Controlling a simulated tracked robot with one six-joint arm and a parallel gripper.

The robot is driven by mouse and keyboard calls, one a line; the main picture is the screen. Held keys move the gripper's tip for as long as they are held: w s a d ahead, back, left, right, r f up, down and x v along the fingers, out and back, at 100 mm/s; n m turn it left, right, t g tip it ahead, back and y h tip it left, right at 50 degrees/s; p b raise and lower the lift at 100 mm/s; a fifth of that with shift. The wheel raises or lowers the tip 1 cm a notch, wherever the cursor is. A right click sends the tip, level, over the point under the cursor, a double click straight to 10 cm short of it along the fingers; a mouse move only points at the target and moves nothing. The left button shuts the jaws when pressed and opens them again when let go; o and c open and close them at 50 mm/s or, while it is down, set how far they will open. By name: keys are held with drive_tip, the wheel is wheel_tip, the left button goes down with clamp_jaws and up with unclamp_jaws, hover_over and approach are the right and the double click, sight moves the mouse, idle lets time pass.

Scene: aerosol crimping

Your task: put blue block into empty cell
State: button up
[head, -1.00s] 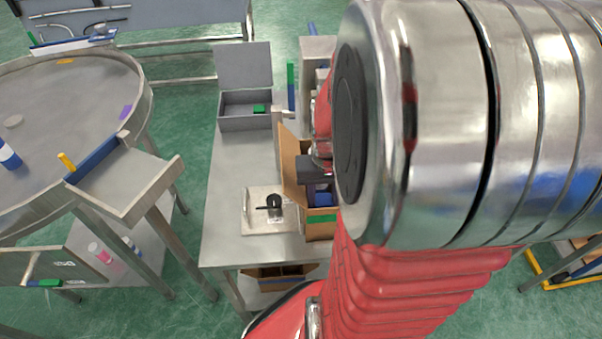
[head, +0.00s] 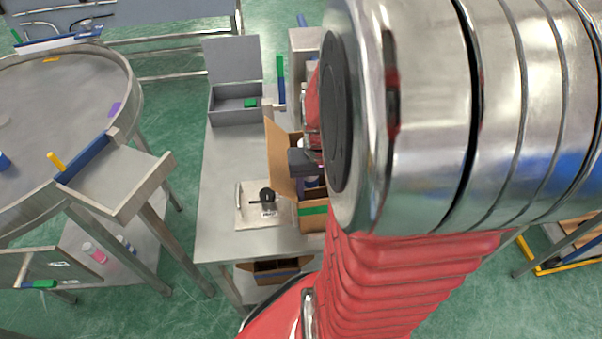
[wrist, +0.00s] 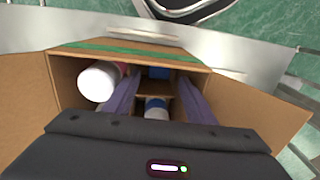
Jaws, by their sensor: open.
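A cardboard box (head: 311,217) with open flaps and a green stripe stands on the steel table; its divided inside shows in the wrist view. A blue block (wrist: 159,73) lies low in the far middle cell there, partly hidden. My gripper (wrist: 157,88) reaches down into the box with its two purple fingers apart. A white and blue can (wrist: 156,107) shows low between the fingers, beyond a divider from the block; I see no finger contact with it. A white-topped can (wrist: 99,81) with a red body stands in the cell left of the fingers.
A grey open-lidded bin (head: 234,115) holding a green block stands further back on the table. A plate (head: 258,212) with a black knob lies left of the box. A round steel table (head: 60,110) stands at left. My arm hides the right side.

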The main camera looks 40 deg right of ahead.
drive_tip(key=shift+r, duration=0.1)
wheel_tip(320, 180, up, 14)
drive_tip(key=shift+f, duration=0.2)
idle(0.3)
drive_tip(key=shift+a, duration=0.1)
idle(0.9)
drive_tip(key=w+a+n+t, duration=0.1)
drive_tip(key=a, duration=0.2)
drive_tip(key=a+r+n, duration=0.1)
drive_tip(key=a, duration=0.2)
drive_tip(key=w+a+r+n+t, duration=0.1)
drive_tip(key=a, duration=0.3)
drive_tip(key=shift+w+r+t+h, duration=0.15)
drive_tip(key=shift+w+t+h, duration=0.15)
drive_tip(key=shift+w+h, duration=0.1)
drive_tip(key=a+r+n+t, duration=0.1)
drive_tip(key=a+n+t, duration=0.2)
drive_tip(key=a, duration=0.6)
drive_tip(key=shift+s+a+r+n+y, duration=0.15)
drive_tip(key=shift+s+r+n+y, duration=0.05)
drive_tip(key=shift+s+n+y, duration=0.2)
drive_tip(key=shift+c, duration=0.5)
